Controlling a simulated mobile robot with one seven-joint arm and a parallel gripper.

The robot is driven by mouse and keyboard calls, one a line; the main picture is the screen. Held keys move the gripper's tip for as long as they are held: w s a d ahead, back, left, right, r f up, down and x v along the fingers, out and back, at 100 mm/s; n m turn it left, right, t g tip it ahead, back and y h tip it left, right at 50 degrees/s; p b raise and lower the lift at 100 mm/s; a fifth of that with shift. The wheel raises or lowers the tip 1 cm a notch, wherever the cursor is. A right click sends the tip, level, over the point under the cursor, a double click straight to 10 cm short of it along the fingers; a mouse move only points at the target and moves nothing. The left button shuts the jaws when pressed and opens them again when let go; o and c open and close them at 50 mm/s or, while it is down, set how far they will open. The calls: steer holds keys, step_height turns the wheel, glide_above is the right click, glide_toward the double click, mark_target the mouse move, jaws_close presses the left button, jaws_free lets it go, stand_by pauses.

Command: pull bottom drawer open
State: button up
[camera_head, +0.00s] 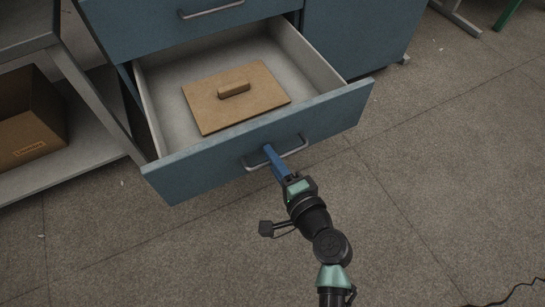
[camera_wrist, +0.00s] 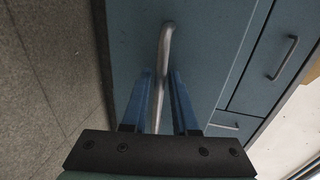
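The bottom drawer (camera_head: 255,139) of the blue cabinet is pulled well out in the head view, its inside showing. Its bar handle (camera_head: 290,153) is on the blue front; it also shows in the wrist view (camera_wrist: 166,45). My gripper (camera_head: 268,149) is at the handle. In the wrist view my gripper (camera_wrist: 161,74) has its two blue fingers on either side of the bar, with gaps between bar and fingers, so it looks open around the handle. The finger nearer the head camera hides part of the bar.
A brown board (camera_head: 215,114) with a small block (camera_head: 233,89) on it lies in the drawer. A closed drawer (camera_head: 165,22) is above. At left, a shelf (camera_head: 70,168) holds a cardboard box (camera_head: 30,118). The floor in front is clear; a black cable (camera_head: 510,292) lies at lower right.

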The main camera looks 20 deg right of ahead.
steer(key=p+v, duration=0.3)
steer(key=v, duration=1)
steer(key=shift+p, duration=0.4)
